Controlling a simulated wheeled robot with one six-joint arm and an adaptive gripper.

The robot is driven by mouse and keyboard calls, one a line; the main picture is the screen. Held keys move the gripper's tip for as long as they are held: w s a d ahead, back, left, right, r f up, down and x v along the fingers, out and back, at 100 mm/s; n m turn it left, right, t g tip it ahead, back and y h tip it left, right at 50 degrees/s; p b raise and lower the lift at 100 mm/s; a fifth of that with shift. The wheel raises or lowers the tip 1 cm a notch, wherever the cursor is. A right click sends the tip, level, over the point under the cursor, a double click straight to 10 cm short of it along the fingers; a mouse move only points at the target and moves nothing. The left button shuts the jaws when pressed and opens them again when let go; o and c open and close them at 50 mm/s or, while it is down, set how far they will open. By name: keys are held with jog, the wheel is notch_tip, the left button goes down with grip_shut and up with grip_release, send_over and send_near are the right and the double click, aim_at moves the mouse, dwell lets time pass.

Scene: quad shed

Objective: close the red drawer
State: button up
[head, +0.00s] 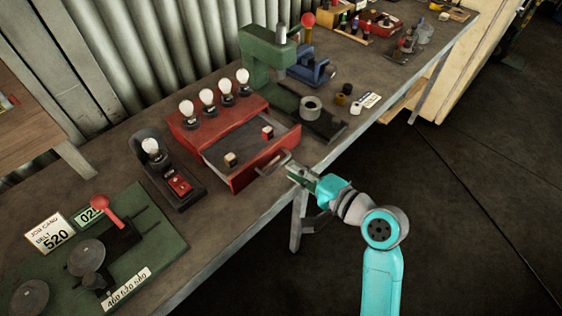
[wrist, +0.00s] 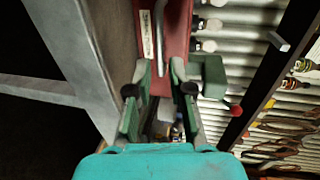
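The red drawer (head: 246,178) is pulled out of its red cabinet (head: 190,136) on the bench. Two small pale and red pieces (head: 230,159) are inside it. A grey bar handle (head: 272,163) is on its front. My gripper (head: 297,174) is just outside the drawer front, close to the handle. The handle (wrist: 159,45) and the red drawer front (wrist: 177,40) show beyond the fingertips. I cannot tell whether a finger touches the handle.
Several bulbs (head: 208,98) stand on the cabinet. A switch box with a bulb (head: 165,170) is left of it, and a green press (head: 268,52) stands behind. The bench edge (head: 250,229) runs below the drawer. The floor (head: 470,200) to the right is clear.

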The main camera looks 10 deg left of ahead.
aim_at(281, 162)
jog(key=x, duration=0.5)
jog(key=shift+w+a, duration=0.2)
jog(key=shift+a, duration=0.05)
grip_shut()
